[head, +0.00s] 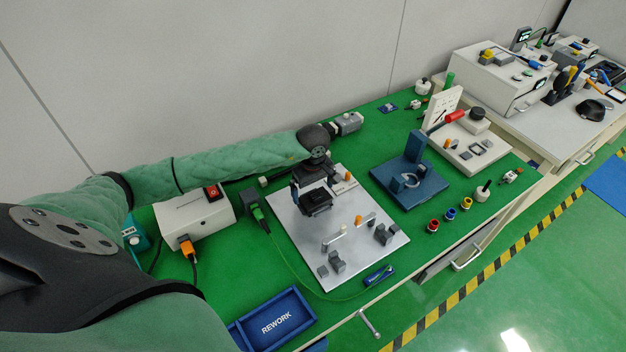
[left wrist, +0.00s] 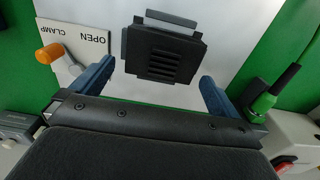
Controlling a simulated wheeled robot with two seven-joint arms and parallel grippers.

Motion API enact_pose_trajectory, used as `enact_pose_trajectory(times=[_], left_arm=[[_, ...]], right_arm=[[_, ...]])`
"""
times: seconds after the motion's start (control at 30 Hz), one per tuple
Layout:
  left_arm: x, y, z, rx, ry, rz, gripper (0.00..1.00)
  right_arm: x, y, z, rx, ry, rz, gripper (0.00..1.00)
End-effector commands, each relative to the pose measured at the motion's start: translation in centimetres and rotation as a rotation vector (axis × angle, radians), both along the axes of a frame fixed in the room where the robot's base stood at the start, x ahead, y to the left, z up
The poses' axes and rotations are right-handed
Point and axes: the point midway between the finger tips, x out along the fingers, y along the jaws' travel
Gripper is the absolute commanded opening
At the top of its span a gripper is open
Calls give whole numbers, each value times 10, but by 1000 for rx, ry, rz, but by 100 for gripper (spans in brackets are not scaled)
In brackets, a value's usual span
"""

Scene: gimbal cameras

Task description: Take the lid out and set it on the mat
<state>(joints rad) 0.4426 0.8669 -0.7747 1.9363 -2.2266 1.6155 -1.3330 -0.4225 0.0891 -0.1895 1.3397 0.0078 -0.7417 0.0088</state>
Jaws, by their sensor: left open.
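A black square part with several slots, which looks like the lid (left wrist: 163,55), shows in the left wrist view just beyond my fingertips. In the head view a dark square part (head: 316,202) sits over the light grey fixture plate (head: 305,245), right below my left gripper (head: 308,182). In the left wrist view my left gripper (left wrist: 157,82) is open, with its two blue fingers apart and nothing between them. The green surface (head: 440,235) covers the bench; I cannot tell a separate mat. My right gripper is not in view.
An orange-tipped clamp lever (left wrist: 47,55) lies beside an OPEN/CLAMP label. A blue REWORK tray (head: 277,318) stands at the front, a white box (head: 195,215) at left, and a blue fixture (head: 410,180) at right.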

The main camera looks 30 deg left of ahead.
Motion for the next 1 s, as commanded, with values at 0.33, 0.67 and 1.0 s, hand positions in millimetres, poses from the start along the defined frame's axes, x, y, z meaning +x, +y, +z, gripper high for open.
enact_pose_trajectory(times=[0.33, 0.67, 1.0], left_arm=[[0, 0, -5, 0, 0, 0, 100], [0, 0, -5, 0, 0, 0, 59], [1, 0, 2, 0, -2, 0, 59]], right_arm=[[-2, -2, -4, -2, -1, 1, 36], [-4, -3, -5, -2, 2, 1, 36], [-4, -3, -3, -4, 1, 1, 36]])
